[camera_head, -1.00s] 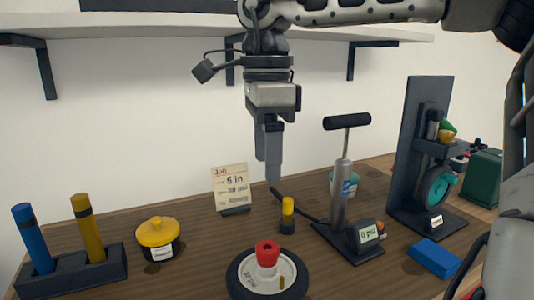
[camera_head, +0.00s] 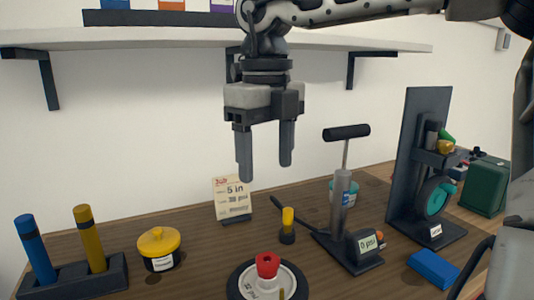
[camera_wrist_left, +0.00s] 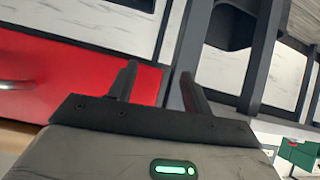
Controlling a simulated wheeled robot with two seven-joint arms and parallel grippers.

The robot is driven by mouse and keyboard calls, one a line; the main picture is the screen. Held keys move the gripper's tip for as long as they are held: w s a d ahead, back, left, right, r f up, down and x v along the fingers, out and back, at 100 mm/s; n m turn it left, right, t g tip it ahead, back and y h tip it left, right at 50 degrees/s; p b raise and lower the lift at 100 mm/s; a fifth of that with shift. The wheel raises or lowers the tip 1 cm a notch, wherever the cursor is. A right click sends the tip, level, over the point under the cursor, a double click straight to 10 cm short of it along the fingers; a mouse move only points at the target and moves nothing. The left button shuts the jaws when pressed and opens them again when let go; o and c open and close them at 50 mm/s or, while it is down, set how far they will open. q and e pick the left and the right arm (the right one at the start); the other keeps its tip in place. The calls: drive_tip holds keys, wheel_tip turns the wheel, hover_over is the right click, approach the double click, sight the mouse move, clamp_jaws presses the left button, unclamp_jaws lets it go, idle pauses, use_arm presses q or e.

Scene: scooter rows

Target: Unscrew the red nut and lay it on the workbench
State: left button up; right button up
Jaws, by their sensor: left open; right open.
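The red nut (camera_head: 267,264) sits on the middle of a wheel (camera_head: 241,283) with a pale hub and a dark tyre. The wheel lies flat at the front of the brown wooden workbench (camera_head: 200,248); its lower part is cut off by the picture's edge. My right gripper (camera_head: 265,170) hangs above and behind the nut, pointing down, well clear of it. Its two fingers are apart with nothing between them. My left gripper (camera_wrist_left: 157,72) shows only in the left wrist view, open and empty, with a red panel (camera_wrist_left: 60,80) beyond it.
A yellow-lidded pot (camera_head: 158,249) and a dark holder (camera_head: 75,277) stand left. A blue block (camera_head: 433,268) lies right. A shelf (camera_head: 150,40) runs overhead.

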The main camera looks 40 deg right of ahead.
wheel_tip(320, 180, down, 2)
drive_tip(key=m, duration=0.5)
use_arm(q)
drive_tip(key=shift+s+a+f+p, duration=0.1)
drive_tip(key=shift+a+f+p, duration=0.1)
drive_tip(key=shift+p, duration=0.3)
use_arm(e)
approach(268, 262)
wheel_tip(268, 262, down, 8)
drive_tip(key=shift+f, duration=0.2)
